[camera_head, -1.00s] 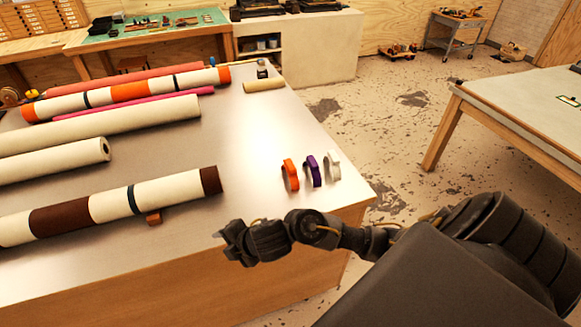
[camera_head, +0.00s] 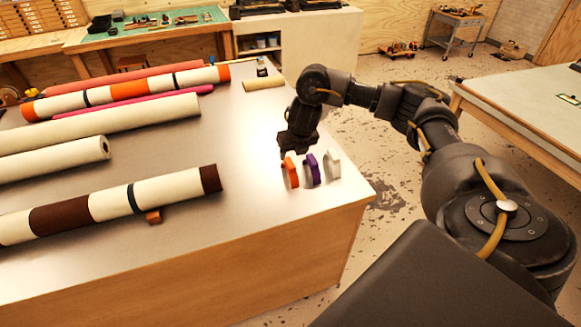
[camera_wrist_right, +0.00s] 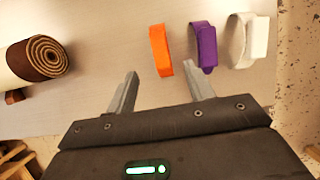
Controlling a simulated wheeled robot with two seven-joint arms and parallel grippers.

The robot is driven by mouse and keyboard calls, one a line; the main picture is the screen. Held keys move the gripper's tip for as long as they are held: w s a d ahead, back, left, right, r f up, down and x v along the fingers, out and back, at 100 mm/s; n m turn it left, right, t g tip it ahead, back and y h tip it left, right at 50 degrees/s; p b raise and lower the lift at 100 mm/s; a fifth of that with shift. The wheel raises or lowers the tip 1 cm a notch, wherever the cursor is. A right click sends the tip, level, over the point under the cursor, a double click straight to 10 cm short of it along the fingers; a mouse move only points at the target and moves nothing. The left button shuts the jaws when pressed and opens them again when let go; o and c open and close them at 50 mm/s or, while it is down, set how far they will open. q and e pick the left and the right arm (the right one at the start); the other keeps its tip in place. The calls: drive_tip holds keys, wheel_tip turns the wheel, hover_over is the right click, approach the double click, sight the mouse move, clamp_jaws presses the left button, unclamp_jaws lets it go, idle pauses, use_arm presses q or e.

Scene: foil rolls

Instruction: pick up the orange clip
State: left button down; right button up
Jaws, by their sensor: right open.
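The orange clip (camera_head: 290,172) stands on the metal tabletop near its right edge, leftmost in a row of three clips. In the right wrist view the orange clip (camera_wrist_right: 161,50) lies ahead of my fingertips, between their lines. My right gripper (camera_head: 292,150) is just behind the orange clip in the head view, fingers pointing down. Its fingertips are mostly hidden there. In the right wrist view the right gripper (camera_wrist_right: 162,85) is open and empty, its two fingers spread. My left gripper is not in view.
A purple clip (camera_head: 312,169) and a white clip (camera_head: 332,163) stand close to the right of the orange one. A brown and white roll (camera_head: 110,206) lies to the left. More rolls lie farther back. The tabletop (camera_head: 245,150) between is clear.

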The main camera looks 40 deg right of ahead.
sight(290, 162)
drive_tip(key=b+x, duration=0.2)
drive_tip(key=x, duration=0.4)
drive_tip(key=shift+r, duration=0.1)
drive_tip(key=shift+w+d+f+p, duration=0.1)
drive_tip(key=shift+w+f+p, duration=0.1)
drive_tip(key=shift+f+p, duration=0.15)
drive_tip(key=p+x, duration=0.1)
drive_tip(key=x, duration=0.3)
drive_tip(key=shift+w+d+f, duration=0.1)
drive_tip(key=shift+f, duration=0.1)
drive_tip(key=shift+r, duration=0.1)
drive_tip(key=shift+c, duration=0.2)
drive_tip(key=c, duration=1)
drive_tip(key=shift+r, duration=0.1)
